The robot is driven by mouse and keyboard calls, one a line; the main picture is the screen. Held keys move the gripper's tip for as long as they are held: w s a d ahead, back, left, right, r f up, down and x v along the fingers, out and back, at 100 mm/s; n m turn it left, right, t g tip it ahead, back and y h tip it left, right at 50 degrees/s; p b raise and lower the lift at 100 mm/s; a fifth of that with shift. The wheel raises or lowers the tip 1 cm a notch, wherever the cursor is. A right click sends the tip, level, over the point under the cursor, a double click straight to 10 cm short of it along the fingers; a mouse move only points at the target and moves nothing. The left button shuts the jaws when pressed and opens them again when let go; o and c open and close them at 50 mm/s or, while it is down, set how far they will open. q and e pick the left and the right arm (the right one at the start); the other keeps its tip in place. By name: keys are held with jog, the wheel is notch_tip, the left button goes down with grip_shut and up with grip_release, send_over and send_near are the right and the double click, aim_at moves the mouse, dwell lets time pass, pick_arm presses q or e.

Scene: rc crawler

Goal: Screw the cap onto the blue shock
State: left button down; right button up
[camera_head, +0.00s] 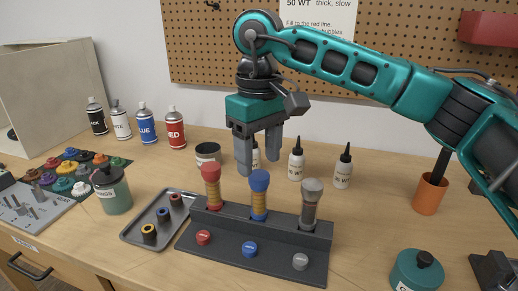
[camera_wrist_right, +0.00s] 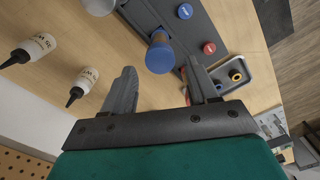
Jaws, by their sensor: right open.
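The blue shock (camera_head: 259,196) stands upright in the middle of a dark rack (camera_head: 255,230), between a red shock (camera_head: 212,187) and a grey shock (camera_head: 310,203). Its blue top also shows in the right wrist view (camera_wrist_right: 160,57). The blue cap (camera_head: 250,249) lies on the rack's low front ledge, in front of the blue shock; it also shows in the right wrist view (camera_wrist_right: 184,11). My right gripper (camera_head: 258,165) is open and empty, fingers pointing down, above or just behind the blue shock's top. My left gripper is not in view.
A red cap (camera_head: 204,237) and a grey cap (camera_head: 300,262) flank the blue cap. A tray (camera_head: 135,235) with small rings and a green jar (camera_head: 113,190) stand left. White bottles (camera_head: 296,163) stand behind the rack. A teal container (camera_head: 417,270) and orange cup (camera_head: 430,194) stand right.

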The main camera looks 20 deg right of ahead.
aim_at(259, 175)
jog(key=shift+f, duration=0.2)
jog(key=shift+f+b, duration=0.95)
jog(key=shift+f, duration=0.35)
jog(key=shift+c, duration=0.3)
jog(key=c, duration=0.9)
jog(key=m, duration=0.4)
jog(key=shift+c, duration=0.3)
jog(key=o, duration=1.2)
jog(key=shift+m, duration=0.3)
